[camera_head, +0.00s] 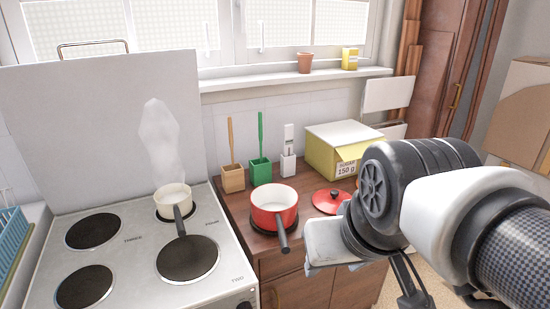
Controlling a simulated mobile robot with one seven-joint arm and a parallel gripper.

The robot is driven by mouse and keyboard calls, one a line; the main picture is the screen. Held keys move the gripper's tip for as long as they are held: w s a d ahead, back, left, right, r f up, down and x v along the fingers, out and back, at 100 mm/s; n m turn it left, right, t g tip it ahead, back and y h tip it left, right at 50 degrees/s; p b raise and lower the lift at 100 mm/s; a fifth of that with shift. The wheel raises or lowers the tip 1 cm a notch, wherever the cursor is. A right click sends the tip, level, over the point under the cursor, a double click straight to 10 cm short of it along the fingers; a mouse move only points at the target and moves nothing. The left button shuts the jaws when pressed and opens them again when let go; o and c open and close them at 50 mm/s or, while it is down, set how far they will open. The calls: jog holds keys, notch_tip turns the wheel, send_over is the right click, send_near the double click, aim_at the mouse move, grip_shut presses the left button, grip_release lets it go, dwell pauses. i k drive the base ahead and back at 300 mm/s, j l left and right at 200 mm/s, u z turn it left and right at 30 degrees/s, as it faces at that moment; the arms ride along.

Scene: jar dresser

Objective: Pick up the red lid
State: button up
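The red lid (325,203) with a dark knob lies on the wooden dresser top, to the right of the red pot. My arm partly covers its right side. My gripper (335,243) is in front of the lid and lower in the picture, at the dresser's front edge. Its fingers are hidden or too unclear to tell whether they are open. I see nothing held in it.
The red pot (274,207) stands on a dark trivet, its handle pointing forward. Behind are a wooden holder (232,178), a green holder (260,171), a white holder (288,165) and a yellow sugar box (333,150). A steaming small pan (172,197) sits on the stove (132,250).

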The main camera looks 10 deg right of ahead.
aim_at(328, 201)
jog(key=i+l+z, duration=0.55)
jog(key=i+l, duration=0.2)
